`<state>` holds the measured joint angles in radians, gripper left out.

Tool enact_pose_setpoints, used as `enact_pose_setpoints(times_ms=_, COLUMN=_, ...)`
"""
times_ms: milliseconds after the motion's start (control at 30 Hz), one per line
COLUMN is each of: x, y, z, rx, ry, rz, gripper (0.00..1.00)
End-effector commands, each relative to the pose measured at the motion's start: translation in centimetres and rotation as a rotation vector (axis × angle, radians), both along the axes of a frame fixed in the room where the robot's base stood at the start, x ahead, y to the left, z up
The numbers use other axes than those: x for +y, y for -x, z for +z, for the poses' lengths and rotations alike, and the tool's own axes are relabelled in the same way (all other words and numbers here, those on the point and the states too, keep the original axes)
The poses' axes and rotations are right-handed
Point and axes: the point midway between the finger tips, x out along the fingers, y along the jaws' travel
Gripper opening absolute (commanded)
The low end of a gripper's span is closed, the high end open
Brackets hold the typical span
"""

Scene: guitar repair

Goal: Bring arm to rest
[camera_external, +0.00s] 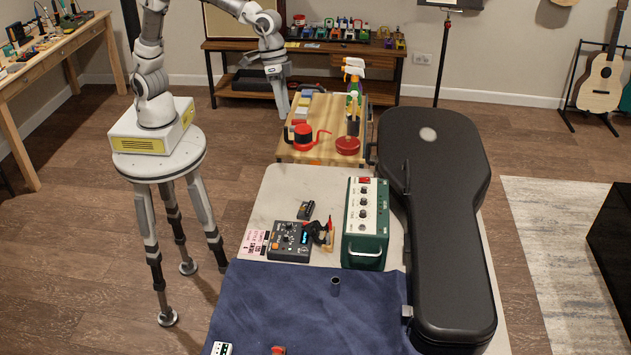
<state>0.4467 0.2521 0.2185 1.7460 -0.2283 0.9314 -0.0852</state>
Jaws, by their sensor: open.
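My arm rises from its base on the round grey stool at the left and reaches to the right. My gripper (284,112) hangs pointing down near the far left corner of the wooden board (322,152) at the far end of the table. It is small in the view and no object shows between its fingers. Whether it touches anything on the board cannot be told.
A red round tin (347,145), a spray bottle (353,75) and a red-and-black item (303,134) stand on the board. The blue cloth (310,310) is mostly bare.

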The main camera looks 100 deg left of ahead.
Motion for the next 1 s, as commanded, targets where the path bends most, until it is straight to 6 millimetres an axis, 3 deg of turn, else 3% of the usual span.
enact_pose_setpoints(times_ms=200, x=3.6, y=4.8, z=4.7, rx=-0.104, ry=0.02, rz=-0.039, gripper=0.5)
enact_pose_setpoints(times_ms=467, x=7.4, y=11.4, z=7.7, rx=-0.23, ry=-0.023, rz=-0.081, gripper=0.5)
enact_pose_setpoints(times_ms=633, x=10.6, y=16.3, z=7.9, rx=-0.269, ry=-0.073, rz=-0.042, gripper=0.5)
enact_pose_setpoints(times_ms=800, x=13.6, y=20.9, z=6.8, rx=-0.285, ry=-0.12, rz=0.024, gripper=0.5)
enact_pose_setpoints(times_ms=1000, x=15.3, y=24.0, z=5.5, rx=-0.295, ry=-0.156, rz=0.071, gripper=0.5)
